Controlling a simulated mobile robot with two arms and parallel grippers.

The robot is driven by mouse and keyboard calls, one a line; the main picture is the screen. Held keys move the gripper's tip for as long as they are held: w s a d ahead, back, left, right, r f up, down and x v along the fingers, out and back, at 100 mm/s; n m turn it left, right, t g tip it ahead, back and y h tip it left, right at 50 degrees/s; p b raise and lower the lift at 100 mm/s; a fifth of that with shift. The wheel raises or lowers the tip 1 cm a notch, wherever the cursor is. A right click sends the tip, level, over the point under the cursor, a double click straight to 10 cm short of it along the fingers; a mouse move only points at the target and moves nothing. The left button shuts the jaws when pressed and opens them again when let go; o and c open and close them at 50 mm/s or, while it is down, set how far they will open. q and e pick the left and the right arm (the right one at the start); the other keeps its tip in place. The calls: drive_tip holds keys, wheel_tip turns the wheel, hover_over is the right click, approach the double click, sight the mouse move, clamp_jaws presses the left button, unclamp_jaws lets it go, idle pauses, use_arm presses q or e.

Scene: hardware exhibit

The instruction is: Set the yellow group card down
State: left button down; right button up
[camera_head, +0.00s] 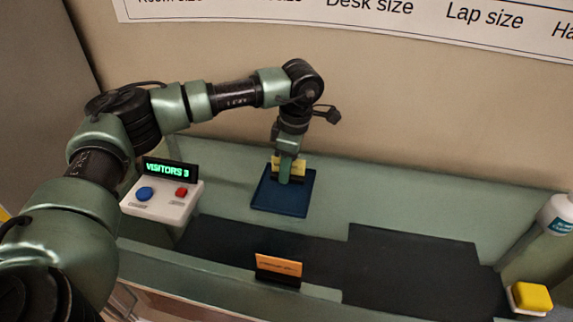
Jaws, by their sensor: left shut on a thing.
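My left gripper (287,172) points down over the dark blue mat (281,205) and is shut on the yellow group card (300,167). The card is mostly hidden behind the fingers, with its yellow edges showing on both sides. It is at the far part of the mat; I cannot tell whether its lower edge touches it. My right gripper does not show.
A white counter box (160,208) with a blue and a red button and a "VISITORS 3" display stands left of the mat. An orange card (279,266) stands at the front. A yellow block (531,297) and a white bottle (558,214) are at the right. The dark counter area (400,265) has free room.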

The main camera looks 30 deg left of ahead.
use_arm(q)
drive_tip(key=shift+f, duration=0.15)
drive_tip(key=c, duration=1.4)
unclamp_jaws()
drive_tip(key=shift+r, duration=0.3)
drive_tip(key=r+b, duration=0.1)
drive_tip(key=r, duration=0.2)
drive_tip(key=d+r+b, duration=0.1)
drive_tip(key=r, duration=0.3)
drive_tip(key=r+b, duration=0.2)
drive_tip(key=r, duration=0.1)
drive_tip(key=shift+w+d+r, duration=0.2)
drive_tip(key=shift+r, duration=0.65)
